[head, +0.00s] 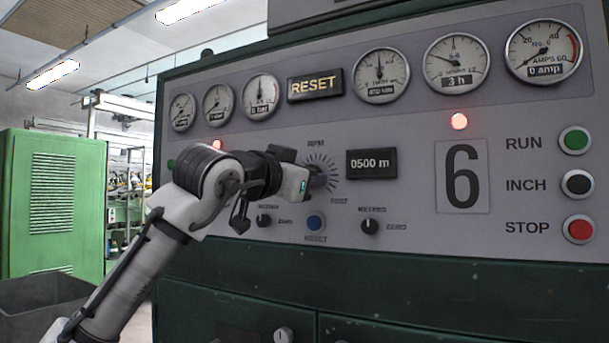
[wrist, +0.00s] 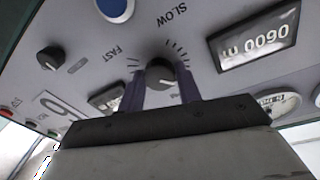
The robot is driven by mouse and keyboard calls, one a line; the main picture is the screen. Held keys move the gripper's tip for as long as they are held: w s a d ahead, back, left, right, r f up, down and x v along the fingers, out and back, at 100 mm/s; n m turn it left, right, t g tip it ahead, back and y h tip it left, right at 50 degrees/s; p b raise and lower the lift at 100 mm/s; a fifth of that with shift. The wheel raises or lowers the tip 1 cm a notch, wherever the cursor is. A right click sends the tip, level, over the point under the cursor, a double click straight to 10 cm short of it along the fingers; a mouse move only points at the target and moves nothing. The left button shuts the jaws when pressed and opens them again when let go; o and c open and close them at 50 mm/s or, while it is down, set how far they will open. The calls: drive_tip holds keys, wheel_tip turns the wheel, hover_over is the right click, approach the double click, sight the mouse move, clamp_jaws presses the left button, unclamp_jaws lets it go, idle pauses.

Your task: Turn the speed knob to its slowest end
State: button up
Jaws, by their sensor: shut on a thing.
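The speed knob (wrist: 161,74) is a dark round knob on the grey panel, with a fan of tick marks around it. In the wrist view it sits between the two dark purple fingers of my gripper (wrist: 161,88), which is shut on it. SLOW (wrist: 168,12) and FAST (wrist: 117,53) are printed near the dial, upside down in this view. In the head view my gripper (head: 317,180) reaches the panel from the left and mostly hides the knob. The knob's pointer is not clear enough to read.
A blue reset button (head: 315,222) and small black knobs, one at the right (head: 369,226), lie below the dial. A display (head: 371,163) reads 0500 m. Green RUN (head: 575,140), black INCH (head: 578,184) and red STOP (head: 579,229) buttons stand far right.

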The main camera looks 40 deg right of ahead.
drive_tip(key=shift+s+n+t+y, duration=0.1)
drive_tip(key=shift+n+t, duration=0.35)
drive_tip(key=shift+n, duration=2.8)
drive_tip(key=shift+n+t+y, duration=0.1)
drive_tip(key=shift+n+t, duration=0.3)
drive_tip(key=shift+n, duration=2.9)
drive_tip(key=shift+s+n+t+y, duration=0.1)
drive_tip(key=shift+n+t, duration=0.35)
drive_tip(key=shift+n, duration=2.8)
drive_tip(key=o, duration=1)
drive_tip(key=b+v, duration=0.3)
drive_tip(key=v, duration=1)
drive_tip(key=shift+s+a+f+b, duration=0.15)
drive_tip(key=shift+a+b, duration=0.2)
